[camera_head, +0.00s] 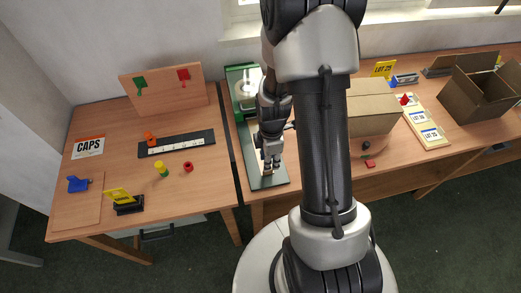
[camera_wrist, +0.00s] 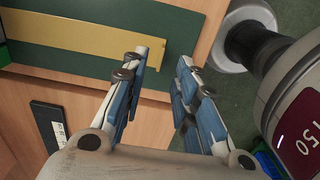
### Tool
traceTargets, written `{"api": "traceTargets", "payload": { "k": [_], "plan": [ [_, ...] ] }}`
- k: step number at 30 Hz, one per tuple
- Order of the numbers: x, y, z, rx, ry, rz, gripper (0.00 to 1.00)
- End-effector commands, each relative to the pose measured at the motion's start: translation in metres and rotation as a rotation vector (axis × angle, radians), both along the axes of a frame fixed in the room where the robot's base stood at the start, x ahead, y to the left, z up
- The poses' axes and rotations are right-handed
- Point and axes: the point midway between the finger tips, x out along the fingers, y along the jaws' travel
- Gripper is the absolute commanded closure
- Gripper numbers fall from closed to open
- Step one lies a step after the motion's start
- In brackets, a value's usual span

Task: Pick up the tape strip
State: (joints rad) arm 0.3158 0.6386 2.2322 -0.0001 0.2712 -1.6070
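A flat tan-gold strip (camera_wrist: 75,36), which looks like the tape strip, lies along a dark green plate (camera_wrist: 50,58) in the wrist view. I cannot tell how far the fingertips are above the plate. In the head view my gripper (camera_head: 270,164) points down over the front part of the green machine's base (camera_head: 252,172). The strip is mostly hidden there by my arm.
A black ruler-like bar (camera_head: 176,143) lies on the left table, with small coloured parts around it. A cardboard box (camera_head: 372,110) and an open box (camera_head: 482,90) stand on the right table. A table gap runs just left of the machine.

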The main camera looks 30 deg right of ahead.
Motion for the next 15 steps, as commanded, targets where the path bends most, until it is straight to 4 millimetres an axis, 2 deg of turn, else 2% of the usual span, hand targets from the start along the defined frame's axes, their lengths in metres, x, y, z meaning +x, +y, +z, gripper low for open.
{"api": "traceTargets", "payload": {
  "k": [8,15],
  "plan": [
    [-0.001,-0.001,-0.017,0.0,0.0,-0.001,0.72],
    [-0.004,-0.002,-0.054,0.001,0.003,0.0,0.72]
  ]
}}
